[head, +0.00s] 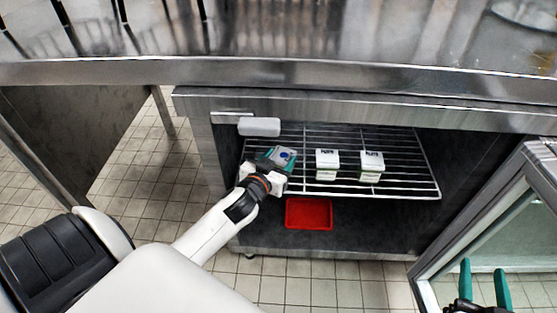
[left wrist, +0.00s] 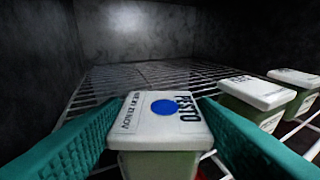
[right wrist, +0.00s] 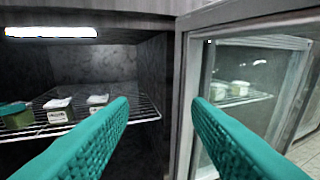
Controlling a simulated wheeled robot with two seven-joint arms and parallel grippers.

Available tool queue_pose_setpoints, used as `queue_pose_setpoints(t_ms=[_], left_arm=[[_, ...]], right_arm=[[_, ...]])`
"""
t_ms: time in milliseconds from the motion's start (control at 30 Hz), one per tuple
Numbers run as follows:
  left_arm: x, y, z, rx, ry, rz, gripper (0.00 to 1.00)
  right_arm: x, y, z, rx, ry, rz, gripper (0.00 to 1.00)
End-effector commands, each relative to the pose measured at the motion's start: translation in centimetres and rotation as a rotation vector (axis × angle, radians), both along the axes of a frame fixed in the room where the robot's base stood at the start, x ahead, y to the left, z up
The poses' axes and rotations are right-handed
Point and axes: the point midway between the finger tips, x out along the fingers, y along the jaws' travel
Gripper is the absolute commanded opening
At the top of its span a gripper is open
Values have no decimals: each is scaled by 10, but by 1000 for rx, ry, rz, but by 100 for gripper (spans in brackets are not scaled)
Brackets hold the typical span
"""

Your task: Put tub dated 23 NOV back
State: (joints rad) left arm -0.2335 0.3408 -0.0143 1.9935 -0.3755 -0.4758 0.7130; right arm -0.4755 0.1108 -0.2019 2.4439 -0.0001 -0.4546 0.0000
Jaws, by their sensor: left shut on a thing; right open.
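A pesto tub (left wrist: 160,125) with a white lid, a blue dot and a date that appears to read 23 NOV fills the middle of the left wrist view. My left gripper (head: 279,162) is shut on it, with teal fingers on both sides, at the left part of the wire shelf (head: 415,180) inside the fridge. I cannot tell whether the tub touches the shelf. Two other white-lidded tubs (head: 327,164) and (head: 371,165) stand to its right on the shelf. My right gripper (head: 485,290) is open and empty at the lower right, by the fridge door.
A red tray (head: 309,213) lies on the fridge floor below the shelf. The open glass door (head: 500,225) is at the right. A steel counter (head: 300,75) overhangs the fridge. The shelf is bare at its right end and behind the tubs.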

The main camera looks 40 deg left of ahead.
Motion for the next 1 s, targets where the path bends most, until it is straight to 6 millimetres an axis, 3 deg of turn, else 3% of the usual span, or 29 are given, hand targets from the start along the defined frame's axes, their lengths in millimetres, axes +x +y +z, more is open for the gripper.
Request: queue_pose_setpoints(t_ms=[167,200,333,700,867,1000], left_arm=[[0,0,-2,-1,-1,0,22],[0,0,-3,-1,0,0,56],[0,0,-2,-1,0,0,76],[-1,0,2,0,0,-1,76],[-26,-4,7,-5,2,0,76],[-57,-9,13,-4,3,2,76]], right_arm=[[0,0,1,3,-12,0,44],[0,1,3,5,-19,1,44],[1,1,3,4,-18,1,44],[0,0,1,0,1,0,44],[-6,-5,-20,-35,139,-10,44],[-16,-12,-41,-71,288,-19,44]])
